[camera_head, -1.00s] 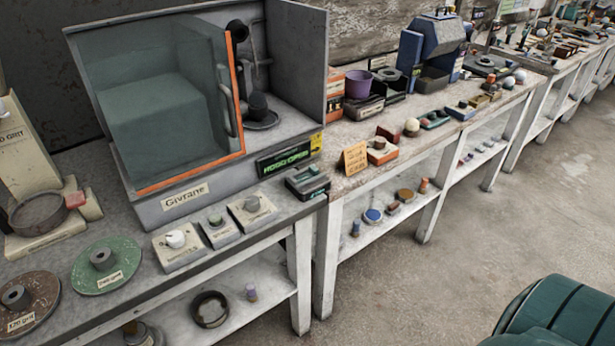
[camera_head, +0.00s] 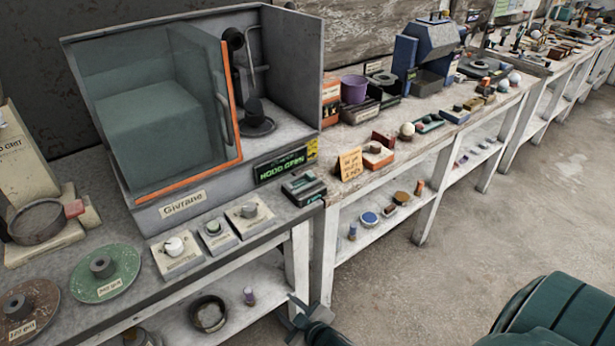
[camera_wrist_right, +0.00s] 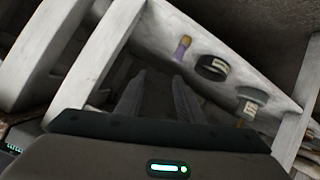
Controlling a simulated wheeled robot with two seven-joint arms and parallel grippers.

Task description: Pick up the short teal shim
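I cannot make out a short teal shim for certain. A dark box with teal parts (camera_head: 304,188) sits at the right end of the near bench in the head view, and a small teal tray (camera_head: 430,123) lies on the farther bench. Both are too small to read clearly. My right gripper (camera_head: 290,308) is low in front of the near bench's lower shelf, below the bench top. In the right wrist view its two fingers (camera_wrist_right: 157,98) are apart with nothing seen between them. My left gripper is not in view.
The lower shelf holds a dark ring (camera_head: 208,314) and a small purple cylinder (camera_head: 249,296). White bench legs (camera_head: 300,262) stand close to my right gripper. A grey hood cabinet (camera_head: 185,205) fills the near bench's back. The floor (camera_head: 430,285) on the right is open.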

